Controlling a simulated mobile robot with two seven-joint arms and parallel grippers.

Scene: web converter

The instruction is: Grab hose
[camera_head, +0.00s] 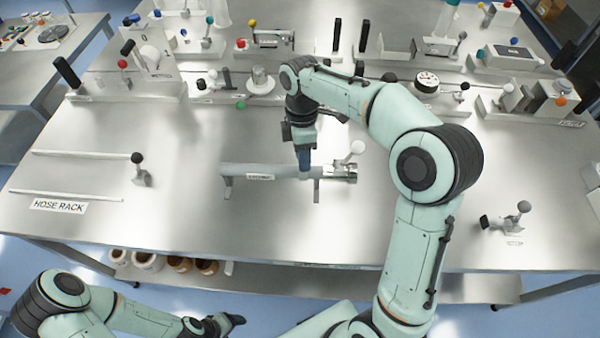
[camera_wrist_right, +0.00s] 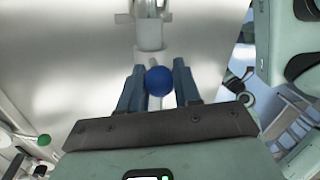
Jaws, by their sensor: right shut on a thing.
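A grey tube (camera_head: 245,171) with a small label lies level on short supports in the middle of the metal table. It may be the hose; I cannot tell for certain. My right gripper (camera_head: 304,165) reaches down at the tube's right part. In the right wrist view, the blue fingers (camera_wrist_right: 158,88) are shut on a blue ball knob (camera_wrist_right: 159,81), with a pale cylindrical fitting (camera_wrist_right: 150,35) beyond it. In the head view the knob is hidden by the gripper. My left gripper (camera_head: 234,320) is low at the bottom, away from the table top; its jaw gap is unclear.
A hose rack label (camera_head: 59,206) and two thin rods (camera_head: 80,155) are at the left, beside a black-knobbed lever (camera_head: 138,168). A white-knobbed lever (camera_head: 356,150) stands just right of my right gripper. Fixtures line the back. The front middle of the table is clear.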

